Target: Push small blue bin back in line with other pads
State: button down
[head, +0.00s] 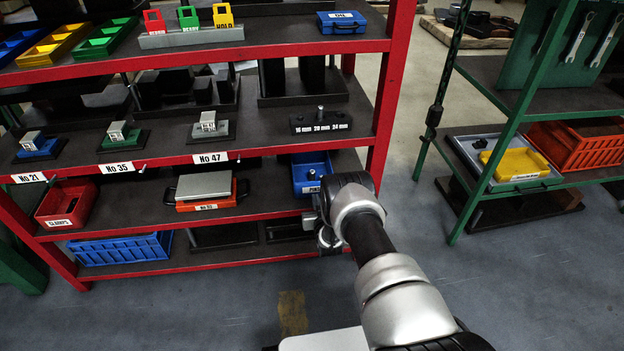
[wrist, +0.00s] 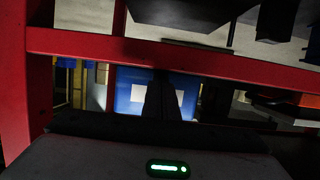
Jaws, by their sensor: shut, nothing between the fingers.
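The small blue bin (head: 308,172) stands on the third shelf of the red rack, at its right end. Its front bears a white label and lies near the shelf's front edge; my arm hides part of its right side. In the wrist view the blue bin (wrist: 130,86) shows its blue front and white label straight ahead. My gripper (wrist: 162,85) is shut and empty, its dark fingers in front of the label. I cannot tell whether the fingertips touch the bin. In the head view my wrist covers the fingers.
The red shelf edge (wrist: 200,62) crosses the wrist view close to the fingers. A red upright (head: 385,110) stands right of the bin. An orange pad (head: 206,196) with a grey block and a red bin (head: 66,204) share the shelf. A green rack (head: 490,150) stands at right.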

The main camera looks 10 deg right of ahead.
jog(key=s+p, duration=0.5)
jog(key=s, duration=0.5)
dwell(0.5)
dwell(0.4)
